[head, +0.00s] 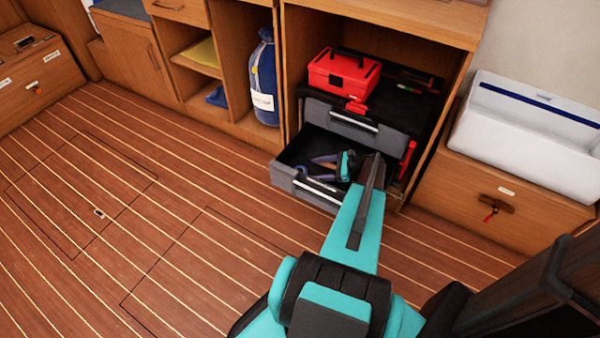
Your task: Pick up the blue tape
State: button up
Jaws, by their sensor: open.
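The lower drawer (284,176) of the grey-and-black drawer unit is pulled open. My gripper (322,168) is down in or just over this drawer, small in the head view, with its jaws apart and pointing left. Bluish-purple shapes show around the jaws, too small to separate clearly from the fingers. I cannot pick out the blue tape with certainty. My teal-and-black arm hides the right part of the drawer. I see nothing held.
A red toolbox (343,75) stands on top of the drawer unit, inside an open wooden cabinet. A blue bag (263,80) stands in the compartment to its left. A white basin (530,140) is at the right. The wooden floor at left is clear.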

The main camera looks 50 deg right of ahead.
aim_at(305, 171)
jog(key=shift+w, duration=0.1)
jog(key=shift+b+x, duration=0.6)
jog(key=shift+x, duration=2.05)
jog(key=shift+r, duration=0.1)
jog(key=shift+c, duration=0.2)
jog(key=c, duration=1.1)
